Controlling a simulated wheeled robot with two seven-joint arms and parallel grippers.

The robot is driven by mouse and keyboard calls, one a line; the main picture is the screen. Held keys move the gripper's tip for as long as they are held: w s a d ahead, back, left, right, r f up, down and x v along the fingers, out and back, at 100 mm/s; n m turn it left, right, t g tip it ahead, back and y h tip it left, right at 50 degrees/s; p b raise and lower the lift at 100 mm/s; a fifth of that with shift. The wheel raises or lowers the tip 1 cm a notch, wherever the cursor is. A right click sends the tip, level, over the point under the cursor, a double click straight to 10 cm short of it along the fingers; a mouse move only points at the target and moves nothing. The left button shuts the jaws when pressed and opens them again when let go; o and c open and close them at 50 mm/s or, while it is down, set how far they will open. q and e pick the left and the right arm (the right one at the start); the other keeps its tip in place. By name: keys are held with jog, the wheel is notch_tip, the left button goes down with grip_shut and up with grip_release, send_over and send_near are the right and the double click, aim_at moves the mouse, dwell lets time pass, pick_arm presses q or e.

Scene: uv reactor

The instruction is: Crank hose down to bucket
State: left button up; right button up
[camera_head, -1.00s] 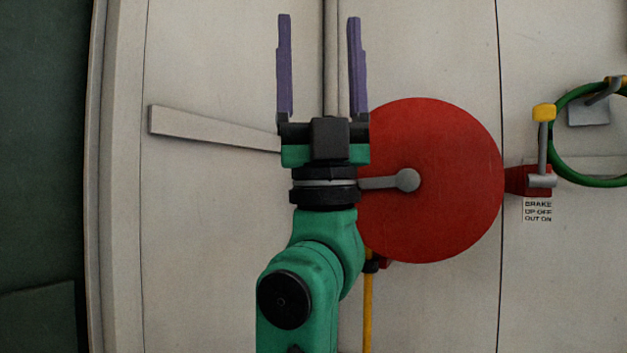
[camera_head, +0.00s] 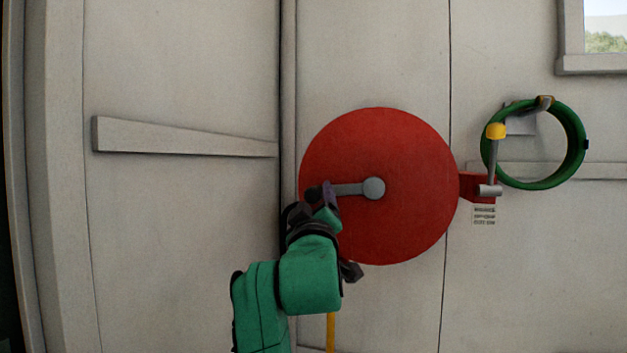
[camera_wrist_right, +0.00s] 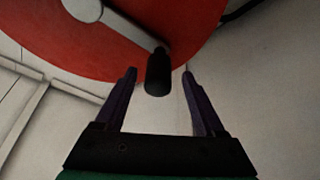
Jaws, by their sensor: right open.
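A large red reel disc (camera_head: 400,225) is on the pale wall, with a grey crank arm (camera_head: 350,189) running left from its round hub. The crank's dark handle (camera_head: 312,194) is at the arm's left end. It also shows in the right wrist view as a black grip (camera_wrist_right: 158,72). My right gripper (camera_head: 326,192) is at the handle in the head view. In the right wrist view its purple fingers (camera_wrist_right: 159,76) are open, with the handle between their tips and a gap on each side. A yellow hose (camera_head: 331,331) hangs below the disc. No bucket is in view.
A brake lever with a yellow knob (camera_head: 496,131) stands right of the disc, above a small label (camera_head: 484,215). A green coiled ring (camera_head: 572,130) hangs farther right. A tapered grey bar (camera_head: 180,138) lies on the left wall panel. A window is at top right.

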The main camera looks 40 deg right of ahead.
jog(key=x, duration=0.3)
jog(key=shift+r+p, duration=0.2)
jog(key=shift+p, duration=0.2)
jog(key=shift+d, duration=0.25)
jog(key=shift+w+a+f, duration=0.1)
grip_shut()
dwell(0.6)
